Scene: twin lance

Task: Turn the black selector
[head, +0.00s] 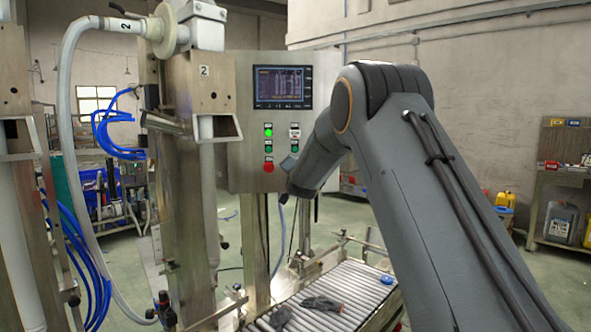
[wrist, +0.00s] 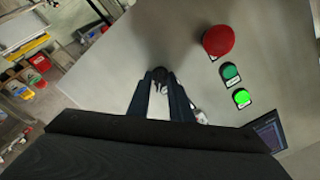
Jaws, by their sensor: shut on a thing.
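The black selector (wrist: 159,72) shows in the wrist view as a small dark knob on the grey panel, between the tips of my gripper (wrist: 160,80). My gripper is shut on it, and the fingers hide much of the knob. Its pointing direction cannot be made out. In the head view my gripper (head: 289,166) is at the lower right part of the grey control panel (head: 243,120), and the selector is hidden behind it.
A red button (wrist: 218,41), a green button (wrist: 231,73) and a lit green lamp (wrist: 242,97) are close beside my gripper. A screen (head: 283,87) is above them. A roller conveyor (head: 340,290) with dark gloves (head: 322,303) is below.

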